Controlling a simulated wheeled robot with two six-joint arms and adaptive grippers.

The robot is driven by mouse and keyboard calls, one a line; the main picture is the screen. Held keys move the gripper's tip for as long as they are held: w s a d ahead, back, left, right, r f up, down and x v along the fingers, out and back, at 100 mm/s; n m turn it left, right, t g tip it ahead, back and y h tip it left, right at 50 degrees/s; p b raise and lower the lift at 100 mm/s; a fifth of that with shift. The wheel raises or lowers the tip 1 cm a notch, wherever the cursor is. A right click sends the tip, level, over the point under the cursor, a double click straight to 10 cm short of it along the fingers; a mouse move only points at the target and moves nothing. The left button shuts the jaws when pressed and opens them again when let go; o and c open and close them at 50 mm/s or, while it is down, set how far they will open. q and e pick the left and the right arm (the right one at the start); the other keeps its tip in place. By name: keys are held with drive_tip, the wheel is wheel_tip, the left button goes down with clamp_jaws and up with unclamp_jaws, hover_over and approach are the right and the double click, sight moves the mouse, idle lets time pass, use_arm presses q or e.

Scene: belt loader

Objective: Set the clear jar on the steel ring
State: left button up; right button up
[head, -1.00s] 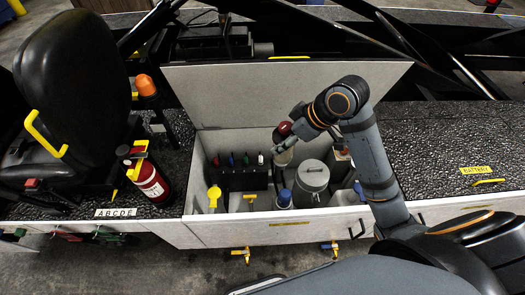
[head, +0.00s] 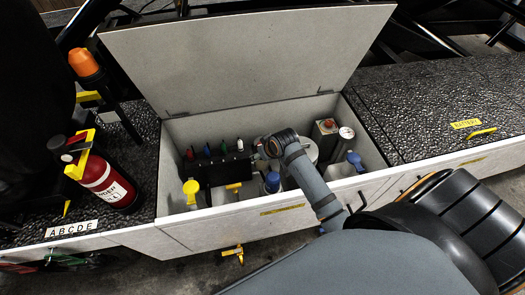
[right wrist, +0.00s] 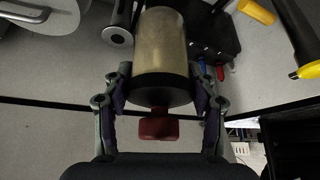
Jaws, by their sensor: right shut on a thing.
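The clear jar (right wrist: 160,42) is a pale, see-through cylinder with a black collar and a red knob (right wrist: 158,124). In the right wrist view it sits between the two fingers of my right gripper (right wrist: 160,84), which is shut on it near the collar. In the head view my right gripper (head: 263,152) is over the open bin, and my arm hides the jar. A small round part with a bright rim (right wrist: 117,36) is left of the jar in the wrist view; I cannot tell if it is the steel ring. My left gripper is out of view.
The open bin (head: 252,210) has its lid (head: 245,60) raised behind. It holds a black block with coloured levers (head: 222,168), yellow-topped (head: 191,187) and blue-topped (head: 272,181) bottles, and a grey canister. A red extinguisher (head: 108,183) stands left.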

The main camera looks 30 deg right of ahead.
drive_tip(key=w+d+f+b, duration=0.5)
drive_tip(key=w+d+b, duration=0.15)
drive_tip(key=d, duration=0.25)
drive_tip(key=w+d+r+b, duration=0.1)
drive_tip(key=d+r+b, duration=0.4)
drive_tip(key=d, duration=0.5)
drive_tip(key=w+a+f+b, duration=0.1)
drive_tip(key=w+a+f, duration=0.2)
drive_tip(key=f, duration=0.1)
drive_tip(key=w+a+f+b, duration=0.1)
drive_tip(key=w+a+f, duration=0.2)
drive_tip(key=w+f, duration=0.1)
drive_tip(key=w+a+f+b, duration=0.1)
drive_tip(key=w+a+f, duration=0.2)
drive_tip(key=w+f, duration=0.1)
drive_tip(key=shift+w+f+b, duration=0.2)
drive_tip(key=shift+f+b, duration=0.15)
drive_tip(key=shift+f, duration=0.45)
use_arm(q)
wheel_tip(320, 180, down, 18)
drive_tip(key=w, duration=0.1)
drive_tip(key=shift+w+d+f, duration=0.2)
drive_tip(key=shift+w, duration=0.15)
